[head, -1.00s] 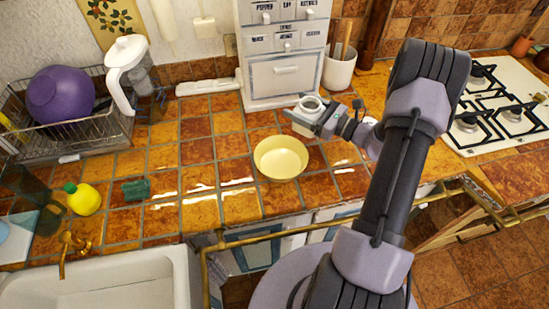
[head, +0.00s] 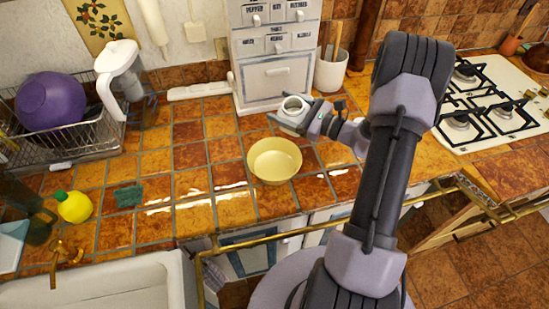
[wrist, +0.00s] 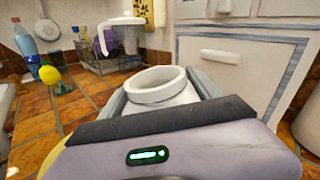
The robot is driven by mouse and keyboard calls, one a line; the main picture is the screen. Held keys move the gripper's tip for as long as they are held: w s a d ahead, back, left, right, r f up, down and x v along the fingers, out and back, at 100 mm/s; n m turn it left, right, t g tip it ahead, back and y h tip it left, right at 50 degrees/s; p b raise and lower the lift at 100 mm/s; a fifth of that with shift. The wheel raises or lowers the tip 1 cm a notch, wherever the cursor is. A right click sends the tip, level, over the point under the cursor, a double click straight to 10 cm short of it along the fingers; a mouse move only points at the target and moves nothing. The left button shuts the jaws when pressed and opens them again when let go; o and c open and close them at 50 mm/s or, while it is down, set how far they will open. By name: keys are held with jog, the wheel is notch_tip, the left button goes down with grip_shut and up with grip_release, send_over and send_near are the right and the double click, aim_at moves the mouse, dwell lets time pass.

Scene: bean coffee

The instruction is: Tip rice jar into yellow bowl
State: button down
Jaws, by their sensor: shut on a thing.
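The yellow bowl (head: 274,161) stands upright on the tiled counter in the middle of the head view. A small piece of its yellow rim shows at the lower left of the wrist view (wrist: 50,160). My gripper (head: 291,119) is shut on a white, open-mouthed jar (head: 294,104), just behind and to the right of the bowl. In the wrist view the jar (wrist: 157,84) is between the fingers, close to upright, its round mouth facing up. I cannot see what is inside it.
A white drawer cabinet (head: 277,79) stands close behind the jar. A white utensil pot (head: 331,69) is to its right, and the gas hob (head: 490,110) is further right. A dish rack (head: 75,140), yellow lemon bottle (head: 74,206) and green sponge (head: 129,196) are left. The counter left of the bowl is clear.

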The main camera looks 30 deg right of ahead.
jog(key=shift+s+a+r+n+b, duration=0.25)
jog(key=shift+a+n, duration=0.2)
jog(key=shift+n, duration=0.25)
jog(key=shift+s+a+f+n+b, duration=0.35)
jog(key=shift+a+f+n+b, duration=0.3)
jog(key=shift+n+b, duration=0.45)
jog(key=shift+s+a+r+n, duration=0.35)
jog(key=shift+a+r+n, duration=0.15)
jog(key=shift+a+n, duration=0.15)
jog(key=shift+f+b, duration=0.1)
jog(key=shift+b, duration=0.3)
jog(key=shift+s+a+f+n+b, duration=0.1)
jog(key=shift+f+n+b, duration=0.35)
jog(key=shift+n+b, duration=0.4)
jog(key=shift+a+f+n+b, duration=0.1)
jog(key=shift+f+n+b, duration=0.4)
jog(key=shift+n, duration=0.4)
jog(key=shift+r+n+b, duration=0.3)
jog(key=shift+r+n, duration=0.1)
jog(key=shift+n, duration=0.5)
jog(key=shift+s+a+f+n+b, duration=0.1)
jog(key=shift+f+n+b, duration=0.4)
jog(key=shift+n+b, duration=0.25)
jog(key=shift+s+a+r+n+b, duration=0.2)
jog(key=shift+a+n+b, duration=0.25)
jog(key=shift+b, duration=0.35)
jog(key=shift+s+a+r+n+b, duration=0.1)
jog(key=shift+s+a+n+b, duration=0.1)
jog(key=shift+n+b, duration=0.45)
